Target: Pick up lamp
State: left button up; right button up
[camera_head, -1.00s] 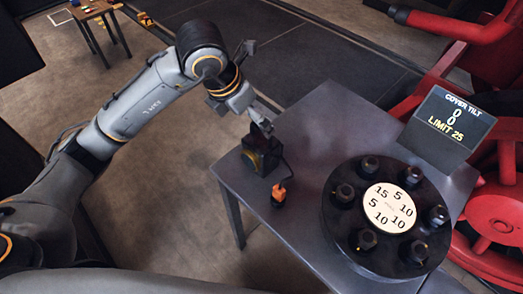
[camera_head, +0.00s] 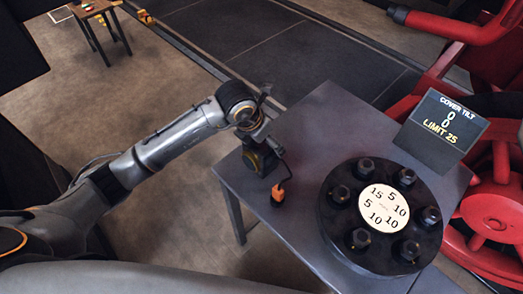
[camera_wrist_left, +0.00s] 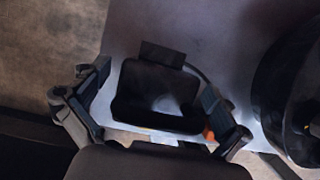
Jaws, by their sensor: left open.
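The lamp (camera_head: 259,161) is a dark box-shaped piece standing near the left edge of the grey table (camera_head: 306,135). A dark cable with an orange end (camera_head: 278,193) runs down beside it. My left gripper (camera_wrist_left: 150,88) is open, with one finger on each side of the lamp, which also shows in the left wrist view (camera_wrist_left: 155,92). Whether the fingers touch the lamp I cannot tell. In the head view my wrist is above the lamp and hides its top. My right gripper is not in view.
A round black cover (camera_head: 383,258) with several bolts and a numbered white disc stands right of the lamp. Behind it a display (camera_head: 443,125) reads "COVER TILT" and "LIMIT 25". Red machinery (camera_head: 495,215) lines the right. A small wooden table (camera_head: 93,10) is far left.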

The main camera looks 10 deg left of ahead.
pick_arm(q)
jog(key=shift+c, duration=0.4)
jog(key=c, duration=1.4)
jog(key=shift+c, duration=0.2)
jog(key=shift+r, duration=0.2)
jog(key=shift+r+b, duration=0.2)
jog(key=shift+b, duration=0.1)
notch_tip(320, 180, up, 2)
jog(key=shift+w+r+b, duration=0.1)
jog(key=shift+b, duration=0.6)
jog(key=s+r, duration=0.1)
jog(key=s+a+r, duration=0.1)
jog(key=r, duration=0.1)
jog(key=s+r+b, duration=0.1)
jog(key=s+r, duration=0.1)
jog(key=shift+a, duration=0.25)
jog(key=s+a+r+b, duration=0.2)
jog(key=s+r, duration=0.3)
jog(key=s, duration=0.4)
jog(key=shift+s+a, duration=0.2)
jog(key=shift+a, duration=0.4)
